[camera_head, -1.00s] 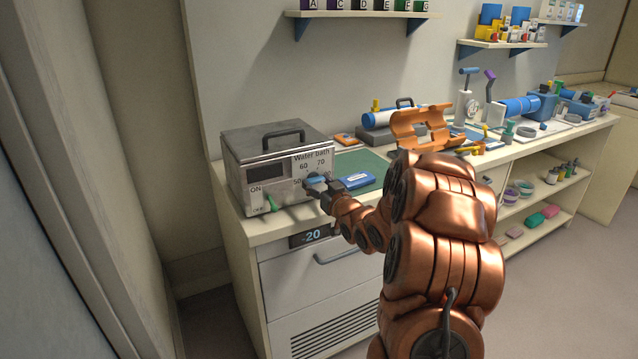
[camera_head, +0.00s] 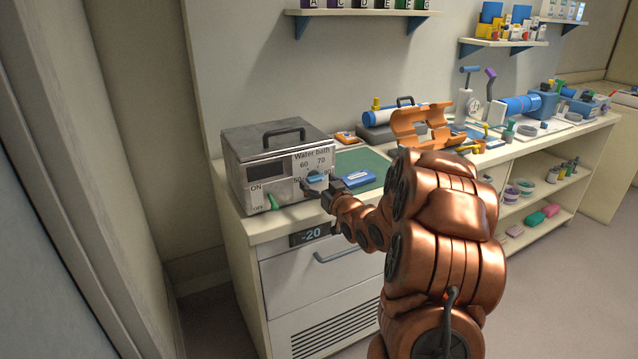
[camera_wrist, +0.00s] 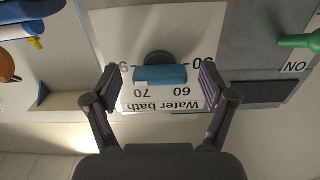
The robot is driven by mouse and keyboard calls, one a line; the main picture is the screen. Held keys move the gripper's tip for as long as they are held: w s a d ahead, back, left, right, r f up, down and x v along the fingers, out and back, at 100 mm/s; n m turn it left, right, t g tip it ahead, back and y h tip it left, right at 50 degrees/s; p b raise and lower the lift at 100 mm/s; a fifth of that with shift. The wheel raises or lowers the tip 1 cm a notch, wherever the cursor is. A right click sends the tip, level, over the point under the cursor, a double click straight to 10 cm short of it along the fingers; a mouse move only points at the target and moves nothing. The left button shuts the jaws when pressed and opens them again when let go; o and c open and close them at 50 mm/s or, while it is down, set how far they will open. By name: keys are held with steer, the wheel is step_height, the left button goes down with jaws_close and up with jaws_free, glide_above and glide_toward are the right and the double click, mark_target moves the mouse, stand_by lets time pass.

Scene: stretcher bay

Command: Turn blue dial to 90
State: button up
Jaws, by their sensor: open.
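The water bath (camera_head: 285,160) is a grey metal box on the bench's left end. Its blue dial (camera_head: 316,176) is on the white front panel, among printed numbers. In the wrist view, which is upside down, the blue dial (camera_wrist: 160,75) is a bar lying level across the picture, with a small pale mark near its left end. 60 and 70 are readable; the side numbers are partly hidden by the fingers. My gripper (camera_wrist: 159,86) is open, one finger either side of the bar with gaps to both. In the head view my gripper (camera_head: 320,190) is at the panel.
A green ON/OFF lever (camera_head: 272,201) is at the panel's lower left. A blue box (camera_head: 358,179) lies on the green mat (camera_head: 365,162) just right of the bath. A -20 freezer (camera_head: 312,237) is below the bench.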

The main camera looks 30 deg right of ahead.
steer(key=s, duration=0.7)
steer(key=shift+s+a, duration=0.15)
steer(key=shift+a, duration=0.15)
steer(key=shift+a, duration=0.1)
steer(key=s+a+f+g+h+p, duration=0.1)
steer(key=s+a+f+g+p, duration=0.2)
steer(key=s+a+g, duration=0.65)
steer(key=s+a+r+g+y, duration=0.1)
steer(key=s+a+g, duration=0.2)
steer(key=s+a, duration=0.3)
steer(key=s+a+r+g+p, duration=0.1)
steer(key=s+a+g, duration=0.3)
steer(key=s, duration=1)
steer(key=s+a+r+n+g+y+p, duration=0.1)
steer(key=s+a+r+g, duration=0.1)
steer(key=s+a, duration=0.5)
steer(key=s+g, duration=0.1)
steer(key=s, duration=0.3)
steer(key=shift+a+r+y, duration=0.15)
steer(key=shift+a+y, duration=0.15)
steer(key=shift+a, duration=0.05)
